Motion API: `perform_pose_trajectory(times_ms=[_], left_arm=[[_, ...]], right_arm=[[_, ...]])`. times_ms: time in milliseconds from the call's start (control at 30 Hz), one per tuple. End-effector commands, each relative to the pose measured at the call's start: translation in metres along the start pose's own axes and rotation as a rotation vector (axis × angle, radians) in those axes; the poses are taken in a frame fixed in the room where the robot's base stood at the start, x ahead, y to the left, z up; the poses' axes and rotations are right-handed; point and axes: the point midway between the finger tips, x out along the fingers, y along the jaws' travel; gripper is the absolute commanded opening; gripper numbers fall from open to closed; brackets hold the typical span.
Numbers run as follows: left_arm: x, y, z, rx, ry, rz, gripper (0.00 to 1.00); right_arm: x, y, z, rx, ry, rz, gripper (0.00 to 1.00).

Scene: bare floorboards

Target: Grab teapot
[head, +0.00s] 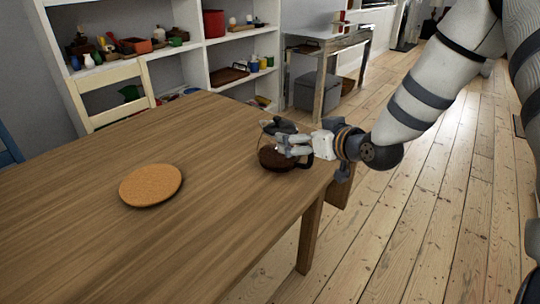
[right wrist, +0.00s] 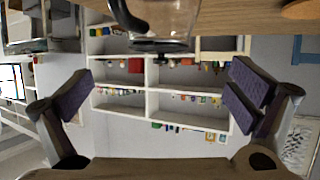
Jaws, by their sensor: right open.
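The teapot (head: 270,158) is a glass pot with a dark brown lower part, a dark lid and a dark handle. It stands on the wooden table near the right edge in the head view. My right gripper (head: 284,145) is open at the teapot and hides part of it. In the right wrist view the teapot (right wrist: 165,18) shows at the top edge, partly cut off, above the gap between the spread fingers (right wrist: 160,92). Nothing shows between the fingers, and I cannot tell whether they touch the pot. My left gripper is out of view.
A round cork mat (head: 151,185) lies on the wooden table (head: 215,220), left of the teapot. A pale chair (head: 112,95) stands at the far table edge. White shelves (head: 205,60) with toys stand behind. The table between mat and teapot is clear.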

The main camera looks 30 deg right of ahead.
Motion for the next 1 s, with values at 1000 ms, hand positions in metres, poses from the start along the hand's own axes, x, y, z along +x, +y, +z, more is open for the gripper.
perform_pose_trajectory(times_ms=[1000], left_arm=[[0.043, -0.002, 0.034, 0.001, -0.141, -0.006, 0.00]], right_arm=[[0.120, -0.002, 0.002, 0.000, 0.001, -0.001, 0.80]])
